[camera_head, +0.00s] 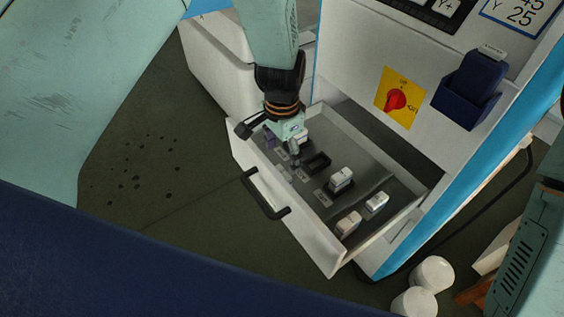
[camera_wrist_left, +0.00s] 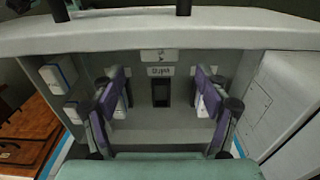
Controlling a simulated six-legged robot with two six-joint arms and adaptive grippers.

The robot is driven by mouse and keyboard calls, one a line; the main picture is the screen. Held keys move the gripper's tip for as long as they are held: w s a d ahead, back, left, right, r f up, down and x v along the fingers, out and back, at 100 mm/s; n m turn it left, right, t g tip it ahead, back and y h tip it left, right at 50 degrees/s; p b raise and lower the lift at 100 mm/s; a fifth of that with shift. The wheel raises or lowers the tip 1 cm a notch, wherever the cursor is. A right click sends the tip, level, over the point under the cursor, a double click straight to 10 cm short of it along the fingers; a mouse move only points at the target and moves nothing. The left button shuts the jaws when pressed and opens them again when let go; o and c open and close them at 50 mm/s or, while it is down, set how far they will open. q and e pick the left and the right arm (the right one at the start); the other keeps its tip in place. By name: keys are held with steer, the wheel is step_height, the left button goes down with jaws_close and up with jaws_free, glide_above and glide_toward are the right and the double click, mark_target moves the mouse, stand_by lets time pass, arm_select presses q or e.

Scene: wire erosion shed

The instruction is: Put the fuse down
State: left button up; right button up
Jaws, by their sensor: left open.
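My left gripper (camera_head: 290,160) reaches down into an open drawer (camera_head: 285,215) of the white machine. In the left wrist view its two purple-grey fingers (camera_wrist_left: 161,112) stand wide apart with nothing held between them. A dark slot (camera_wrist_left: 160,92) with small labels lies on the drawer floor between the fingers. White fuse-like blocks stand in the drawer: one in the middle (camera_head: 341,178), one at the right (camera_head: 377,202) and one near the front (camera_head: 349,222). White pieces also show close behind the fingers, partly hidden. I cannot tell which block is the task's fuse. My right gripper is out of view.
The drawer has a black handle (camera_head: 264,196) on its front. Above it are a red rotary switch (camera_head: 396,100) on a yellow plate and a dark blue holder (camera_head: 468,91). White cylinders (camera_head: 432,273) stand on the floor at the lower right. The floor left of the drawer is clear.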

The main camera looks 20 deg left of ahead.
mark_target(282, 172)
arm_select(q)
steer(key=shift+r+p, duration=0.35)
steer(key=shift+r, duration=1.9)
